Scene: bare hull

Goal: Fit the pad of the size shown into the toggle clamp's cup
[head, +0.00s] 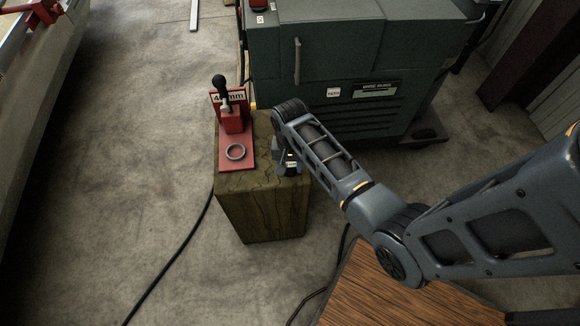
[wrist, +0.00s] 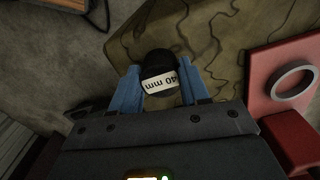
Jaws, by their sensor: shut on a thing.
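The toggle clamp (head: 232,122) is red with a black-knobbed handle and stands on a wooden block. Its cup (head: 235,152) is a grey ring on the red base plate, and it looks empty; the cup also shows at the right in the wrist view (wrist: 292,82). A sign (head: 228,97) behind the clamp is partly hidden by the handle; it shows a 4 and "mm". My gripper (wrist: 160,88) is shut on a black pad (wrist: 158,64) with a white label reading "40 mm". In the head view my gripper (head: 288,168) is over the block's right side, right of the cup.
The wooden block (head: 262,210) stands on the concrete floor. A green machine cabinet (head: 350,60) is close behind it. A brown wooden top (head: 400,290) is at the front right. A black cable (head: 170,268) runs along the floor to the left.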

